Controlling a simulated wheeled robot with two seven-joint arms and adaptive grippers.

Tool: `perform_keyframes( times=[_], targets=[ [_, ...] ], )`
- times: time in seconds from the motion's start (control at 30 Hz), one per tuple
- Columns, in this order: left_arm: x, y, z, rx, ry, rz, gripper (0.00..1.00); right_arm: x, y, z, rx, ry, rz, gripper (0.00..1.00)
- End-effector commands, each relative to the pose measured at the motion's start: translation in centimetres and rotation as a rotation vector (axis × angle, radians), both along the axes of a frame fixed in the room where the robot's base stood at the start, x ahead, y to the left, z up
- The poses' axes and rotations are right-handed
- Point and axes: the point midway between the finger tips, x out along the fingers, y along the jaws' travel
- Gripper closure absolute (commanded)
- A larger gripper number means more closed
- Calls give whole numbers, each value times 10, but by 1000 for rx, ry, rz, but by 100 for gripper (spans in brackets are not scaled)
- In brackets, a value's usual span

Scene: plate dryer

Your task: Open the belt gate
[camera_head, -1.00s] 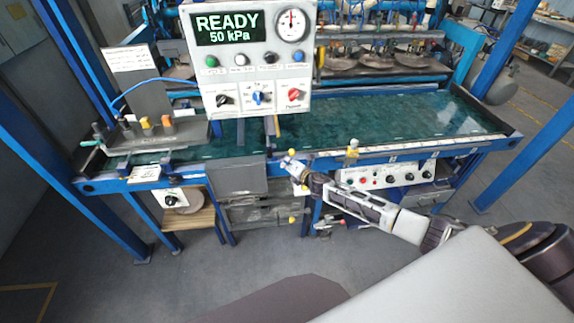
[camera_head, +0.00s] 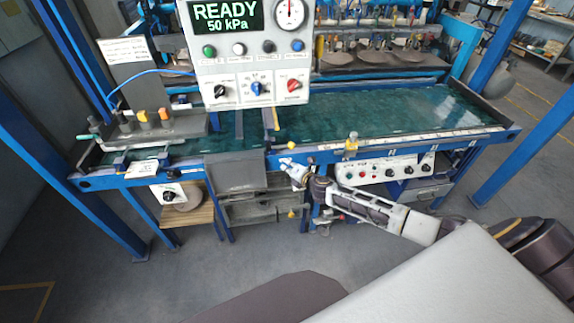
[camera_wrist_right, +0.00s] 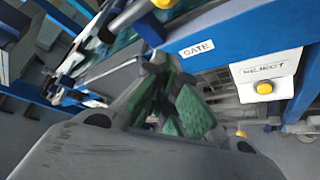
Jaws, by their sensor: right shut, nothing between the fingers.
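The belt gate looks like a narrow upright bar (camera_head: 270,119) across the green belt (camera_head: 370,112), beside the grey chute plate (camera_head: 236,172). A yellow knob (camera_head: 291,145) sits on the blue front rail just below it. The right wrist view shows a "GATE" label (camera_wrist_right: 197,48) on the blue rail, with a yellow knob (camera_wrist_right: 163,3) above it at the top edge. My right gripper (camera_head: 288,166) is shut and empty, just below the rail and the knob. Its green finger pads (camera_wrist_right: 172,102) show below the label. I cannot tell whether it touches the rail. My left gripper is out of view.
A control panel (camera_head: 250,70) reading READY, 50 kPa hangs over the belt. A white "REJECT" plate (camera_wrist_right: 270,75) with a yellow button (camera_wrist_right: 264,87) is right of the fingers. A knob box (camera_head: 385,171) hangs under the rail. The floor in front is clear.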

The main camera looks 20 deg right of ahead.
Motion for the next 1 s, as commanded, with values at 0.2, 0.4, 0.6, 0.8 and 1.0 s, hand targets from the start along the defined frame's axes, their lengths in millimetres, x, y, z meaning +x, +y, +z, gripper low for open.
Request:
perform_keyframes(
  times=[0.2,0.4,0.6,0.8,1.0],
  targets=[
    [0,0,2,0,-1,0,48,-17,5,10,0,0,2,100],
    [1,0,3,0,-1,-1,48,-31,9,19,-1,0,1,100],
    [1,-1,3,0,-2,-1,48,-44,13,27,-1,0,1,100],
    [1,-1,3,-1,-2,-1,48,-51,15,31,0,1,-1,100],
    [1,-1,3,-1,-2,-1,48,-52,15,32,0,0,0,100]
  ],
)
